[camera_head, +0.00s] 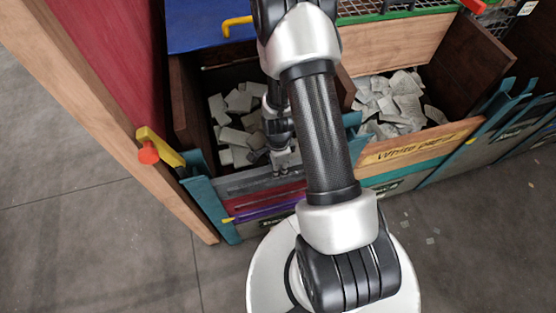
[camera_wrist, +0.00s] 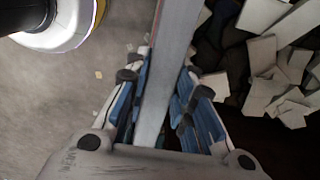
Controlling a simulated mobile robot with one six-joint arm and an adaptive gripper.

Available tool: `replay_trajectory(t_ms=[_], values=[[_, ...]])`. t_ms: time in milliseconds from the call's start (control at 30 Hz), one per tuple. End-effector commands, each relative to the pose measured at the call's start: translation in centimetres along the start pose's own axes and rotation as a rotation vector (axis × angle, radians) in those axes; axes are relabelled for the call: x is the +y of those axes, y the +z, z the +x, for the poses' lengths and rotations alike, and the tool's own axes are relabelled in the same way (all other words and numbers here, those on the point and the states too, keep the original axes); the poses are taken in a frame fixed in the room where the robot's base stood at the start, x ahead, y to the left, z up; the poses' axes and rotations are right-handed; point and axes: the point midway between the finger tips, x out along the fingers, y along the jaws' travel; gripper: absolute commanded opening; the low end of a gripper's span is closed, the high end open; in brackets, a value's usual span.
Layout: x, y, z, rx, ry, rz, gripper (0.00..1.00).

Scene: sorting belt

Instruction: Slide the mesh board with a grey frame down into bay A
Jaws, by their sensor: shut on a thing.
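My gripper (camera_head: 284,167) is at the front of the left bay, partly hidden by my own arm in the head view. In the wrist view my gripper (camera_wrist: 160,108) has its blue-padded fingers on both sides of a long grey edge and is shut on it. This edge belongs to the grey-framed board (camera_wrist: 168,72), seen nearly edge-on, so its mesh does not show. In the head view the grey board (camera_head: 245,186) lies across the bay's front (camera_head: 208,200), above red and purple boards. I cannot tell how deep it sits, nor read a bay letter.
Pale scraps (camera_head: 236,103) fill the left bay behind the board. The right bay (camera_head: 430,148), labelled "White paper", also holds scraps. A wooden-edged red panel (camera_head: 105,75) stands at left, with a yellow-and-orange latch (camera_head: 150,150) beside the bay. Grey floor lies in front.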

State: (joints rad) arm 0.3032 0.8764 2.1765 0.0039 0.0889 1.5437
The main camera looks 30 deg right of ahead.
Motion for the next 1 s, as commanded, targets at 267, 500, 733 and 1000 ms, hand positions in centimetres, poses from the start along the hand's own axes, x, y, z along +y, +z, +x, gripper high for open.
replay_trajectory(t_ms=[267, 500, 733, 1000], values=[[-0.1, 0.0, 1.7, 0.000, -0.002, 0.000, 0.00], [-0.1, 0.0, 1.7, 0.000, -0.002, 0.000, 0.00], [0.0, 0.0, 2.2, 0.000, -0.001, 0.000, 0.00], [-0.1, 0.0, 3.1, 0.000, -0.001, 0.000, 0.23]])
